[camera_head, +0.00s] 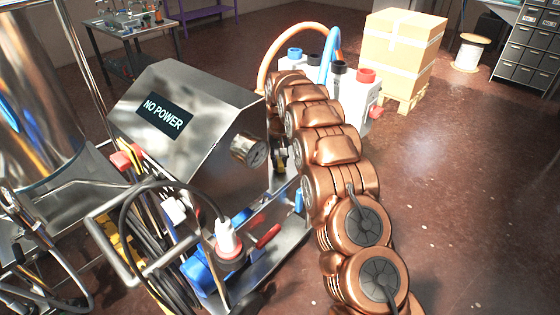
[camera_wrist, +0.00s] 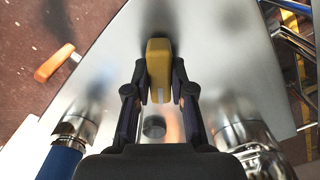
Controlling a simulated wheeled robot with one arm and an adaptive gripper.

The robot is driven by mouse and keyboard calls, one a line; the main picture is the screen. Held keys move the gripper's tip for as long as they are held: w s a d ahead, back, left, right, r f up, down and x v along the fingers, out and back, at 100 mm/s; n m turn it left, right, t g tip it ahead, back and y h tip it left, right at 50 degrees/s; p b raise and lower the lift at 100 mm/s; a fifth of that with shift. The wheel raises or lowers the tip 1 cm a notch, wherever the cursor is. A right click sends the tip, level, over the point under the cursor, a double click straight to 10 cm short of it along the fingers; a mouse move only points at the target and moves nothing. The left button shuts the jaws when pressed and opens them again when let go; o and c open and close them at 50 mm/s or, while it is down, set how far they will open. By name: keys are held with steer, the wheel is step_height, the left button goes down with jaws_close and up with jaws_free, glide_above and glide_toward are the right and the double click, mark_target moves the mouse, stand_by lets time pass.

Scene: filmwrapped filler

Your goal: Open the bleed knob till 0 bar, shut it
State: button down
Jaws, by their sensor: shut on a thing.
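In the wrist view my gripper (camera_wrist: 160,84) is shut on a yellow knob (camera_wrist: 159,60), with one finger on each side of it. The knob stands in front of a grey metal surface. A round gauge (camera_head: 250,151) sits on the end of the steel box (camera_head: 195,95) marked NO POWER. Its dial is too small to read.
In the wrist view, a metal fitting with a blue hose (camera_wrist: 58,163) is at left, a shiny cylinder (camera_wrist: 248,138) at right and an orange handle (camera_wrist: 54,64) at upper left. Cables and a red-collared plug (camera_head: 229,240) are near the box.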

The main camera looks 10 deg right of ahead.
mark_target(279, 160)
steer(key=shift+w+r, duration=0.15)
steer(key=shift+r, duration=0.05)
steer(key=c, duration=1)
jaws_free()
steer(key=shift+f, duration=0.15)
step_height(279, 160, up, 12)
